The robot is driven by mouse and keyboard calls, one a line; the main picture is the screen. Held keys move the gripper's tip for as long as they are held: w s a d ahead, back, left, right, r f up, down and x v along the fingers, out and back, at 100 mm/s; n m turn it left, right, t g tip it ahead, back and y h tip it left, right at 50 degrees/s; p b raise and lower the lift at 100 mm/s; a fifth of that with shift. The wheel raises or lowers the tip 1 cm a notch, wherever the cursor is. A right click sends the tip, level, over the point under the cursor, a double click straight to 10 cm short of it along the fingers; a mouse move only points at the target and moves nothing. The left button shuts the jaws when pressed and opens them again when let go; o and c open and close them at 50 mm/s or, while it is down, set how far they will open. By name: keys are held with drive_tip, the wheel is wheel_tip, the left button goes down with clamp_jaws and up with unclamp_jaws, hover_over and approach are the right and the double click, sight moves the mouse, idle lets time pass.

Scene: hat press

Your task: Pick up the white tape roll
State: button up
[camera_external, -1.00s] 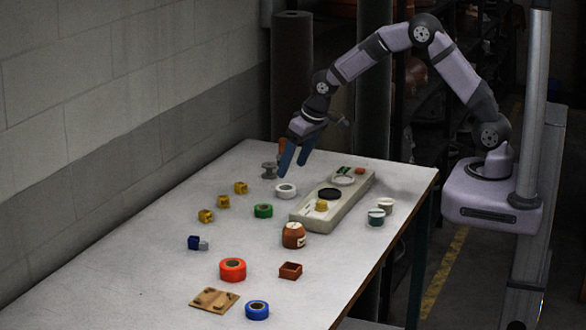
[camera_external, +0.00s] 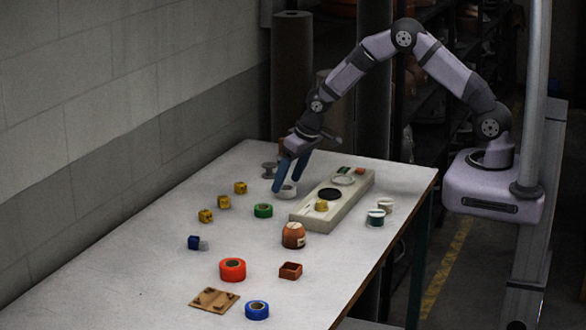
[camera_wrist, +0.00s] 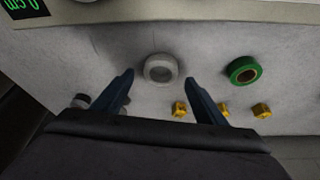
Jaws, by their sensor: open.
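The white tape roll (camera_external: 287,191) lies flat on the table near its far end, just left of the long control panel. In the wrist view the white tape roll (camera_wrist: 160,69) sits centred slightly beyond my two fingertips. My gripper (camera_external: 284,190) is open and low over the table at the roll, with its blue fingers partly covering it in the external view. In the wrist view my gripper (camera_wrist: 160,76) has its fingers spread wider than the roll, one toward each side. Whether a finger touches it I cannot tell.
A green tape roll (camera_external: 263,210) lies near the white one, and a grey spool (camera_external: 269,170) stands close behind. The grey control panel (camera_external: 312,211) is to the right. Several yellow blocks (camera_wrist: 180,109) lie on the left side of the table. An orange jar (camera_external: 293,235) stands nearer the camera.

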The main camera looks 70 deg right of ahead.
drive_tip(key=shift+x, duration=0.9)
drive_tip(key=c, duration=1.1)
drive_tip(key=shift+c, duration=0.2)
drive_tip(key=shift+r, duration=0.1)
